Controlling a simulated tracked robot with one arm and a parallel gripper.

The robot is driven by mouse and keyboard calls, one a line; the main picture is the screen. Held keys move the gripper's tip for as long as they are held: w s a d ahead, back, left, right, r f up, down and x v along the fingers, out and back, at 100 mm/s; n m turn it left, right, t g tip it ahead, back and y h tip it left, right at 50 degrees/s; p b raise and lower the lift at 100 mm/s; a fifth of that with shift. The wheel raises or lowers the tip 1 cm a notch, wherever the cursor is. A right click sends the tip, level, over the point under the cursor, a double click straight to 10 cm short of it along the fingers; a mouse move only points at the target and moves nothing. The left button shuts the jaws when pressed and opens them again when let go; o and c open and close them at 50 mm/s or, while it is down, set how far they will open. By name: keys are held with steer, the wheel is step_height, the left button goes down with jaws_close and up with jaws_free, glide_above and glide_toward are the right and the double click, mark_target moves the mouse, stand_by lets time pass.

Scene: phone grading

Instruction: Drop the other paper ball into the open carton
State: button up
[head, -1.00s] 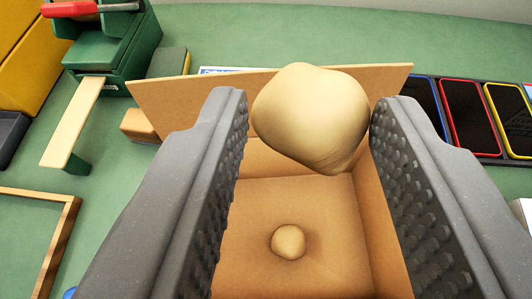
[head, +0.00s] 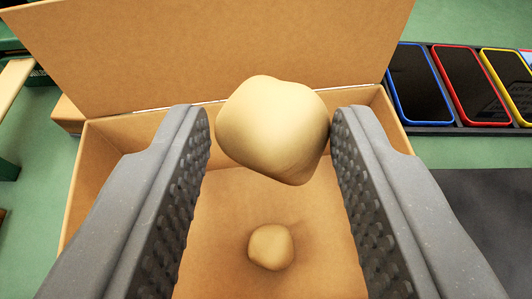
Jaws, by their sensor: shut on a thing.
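A cream paper ball (head: 273,128) is between the fingertips of my gripper (head: 272,135), which is shut on it. The ball and fingers are over the open carton (head: 100,165), a brown cardboard box with its back flap (head: 220,55) standing up. A second cream paper ball (head: 271,247) lies on the carton's floor, below the held one. My fingers hide parts of the carton's left and right sides, and its near wall is out of view.
Phones with blue (head: 420,85), red (head: 470,85) and yellow (head: 512,85) frames lie in a dark tray at the right. A dark grey mat (head: 480,215) lies in front of them. Green surface shows at the far left.

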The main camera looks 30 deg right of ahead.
steer(key=shift+f, duration=0.45)
steer(key=o, duration=1)
steer(key=shift+a, duration=0.1)
steer(key=v, duration=1.3)
steer(key=shift+s+a+b, duration=0.15)
steer(key=shift+s+b, duration=0.15)
steer(key=shift+s, duration=0.05)
